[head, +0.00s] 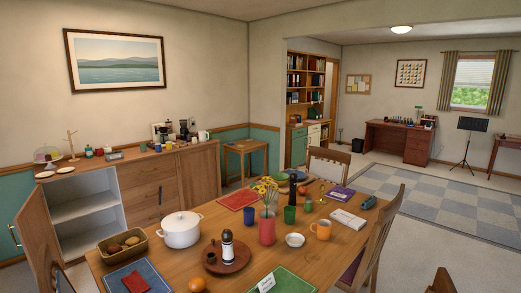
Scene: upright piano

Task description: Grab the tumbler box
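I cannot pick out a tumbler box with certainty in the head view. A flat white box-like item (348,219) lies on the right part of the dining table (217,219), but I cannot tell whether it is a box or a book. My gripper is not in view.
The open cabinet door (38,235) juts out at left. Chairs (384,230) stand around the table. A checkered rug (430,200) lies clear at right.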

